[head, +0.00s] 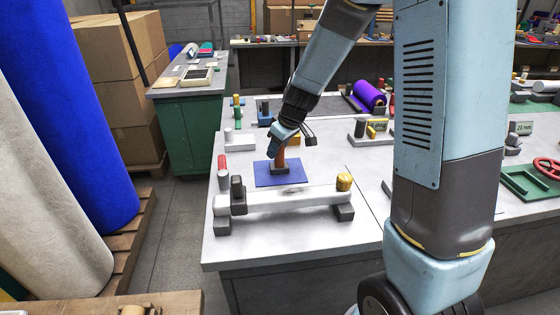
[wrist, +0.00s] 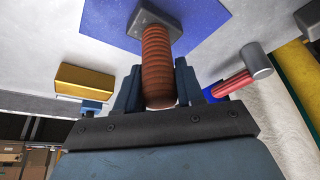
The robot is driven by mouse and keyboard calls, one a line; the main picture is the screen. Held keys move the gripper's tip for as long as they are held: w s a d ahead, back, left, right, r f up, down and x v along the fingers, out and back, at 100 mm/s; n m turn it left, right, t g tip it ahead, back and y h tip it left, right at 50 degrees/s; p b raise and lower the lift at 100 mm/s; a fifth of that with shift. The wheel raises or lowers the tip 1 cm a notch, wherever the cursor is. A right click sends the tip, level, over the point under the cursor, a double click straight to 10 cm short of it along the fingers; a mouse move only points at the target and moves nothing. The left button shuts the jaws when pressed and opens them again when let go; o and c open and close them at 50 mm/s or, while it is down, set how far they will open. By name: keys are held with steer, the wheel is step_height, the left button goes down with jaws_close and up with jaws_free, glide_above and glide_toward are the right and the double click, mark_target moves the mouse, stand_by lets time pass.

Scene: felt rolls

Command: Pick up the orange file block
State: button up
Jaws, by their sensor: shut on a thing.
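The orange file block has a ribbed rust-orange grip (wrist: 156,62) and a dark grey base (wrist: 152,22). In the head view, its orange part (head: 280,158) stands roughly upright over the blue mat (head: 293,180), which also shows in the wrist view (wrist: 200,22). My gripper (head: 279,150) comes down on it from above. In the wrist view, my gripper's fingers (wrist: 158,84) are shut on either side of the grip. I cannot tell whether the base touches the mat or hangs just above it.
A red-handled tool (head: 222,166) stands left of the mat. A yellow block (wrist: 86,80) lies near my gripper. Bare table shows right of the mat.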

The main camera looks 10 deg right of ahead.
steer(key=shift+c, duration=1.1)
steer(key=shift+r, duration=0.15)
steer(key=shift+r, duration=0.3)
step_height(320, 180, up, 3)
steer(key=shift+f, duration=0.2)
steer(key=s+d+r, duration=0.5)
steer(key=s+r, duration=0.4)
steer(key=s, duration=0.4)
steer(key=shift+r, duration=0.3)
steer(key=shift+d, duration=0.1)
